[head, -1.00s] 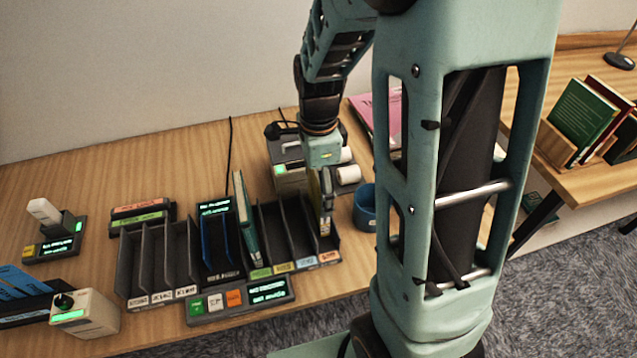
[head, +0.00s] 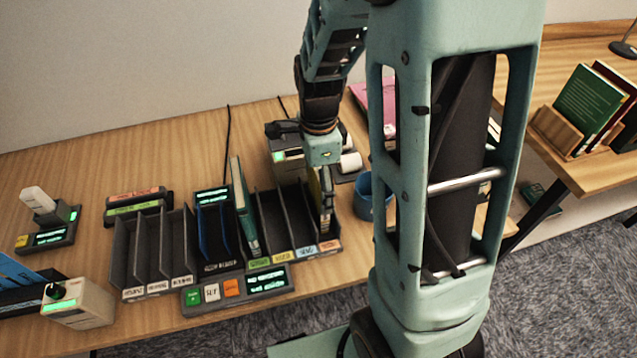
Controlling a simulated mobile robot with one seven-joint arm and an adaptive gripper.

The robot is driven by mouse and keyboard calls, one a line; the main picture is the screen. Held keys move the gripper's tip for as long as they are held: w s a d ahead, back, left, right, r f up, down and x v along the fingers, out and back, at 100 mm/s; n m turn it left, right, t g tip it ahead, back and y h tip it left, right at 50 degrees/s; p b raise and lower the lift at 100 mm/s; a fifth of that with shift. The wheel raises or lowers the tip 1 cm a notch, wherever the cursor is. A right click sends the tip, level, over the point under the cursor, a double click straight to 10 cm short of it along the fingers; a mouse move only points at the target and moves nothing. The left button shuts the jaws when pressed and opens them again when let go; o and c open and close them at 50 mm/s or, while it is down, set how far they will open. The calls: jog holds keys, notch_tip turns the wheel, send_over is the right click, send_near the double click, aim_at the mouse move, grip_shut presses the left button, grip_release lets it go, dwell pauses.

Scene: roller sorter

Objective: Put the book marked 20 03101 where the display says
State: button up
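My gripper (head: 324,168) points down over the right end of the roller sorter (head: 130,292), at an olive-coloured book (head: 325,200) standing upright in the rightmost slot. The fingertips are too small and covered to show whether they grip it. A green book (head: 242,205) stands upright in a slot near the middle, beside the blue-walled slot (head: 206,232). No book number can be read. The small display (head: 212,195) behind the blue slot and the front panel display (head: 267,280) are lit with green text too small to read.
A blue cup (head: 366,196) stands right of the sorter. A grey device with a paper roll (head: 350,162) is behind. A scanner on a stand (head: 45,215) and a beige box (head: 78,305) are at left. Books stand in a wooden holder (head: 560,135) on another table.

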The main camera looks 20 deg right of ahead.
jog(key=shift+f, duration=0.5)
jog(key=o, duration=1.5)
jog(key=shift+r, duration=0.1)
notch_tip(320, 180, up, 12)
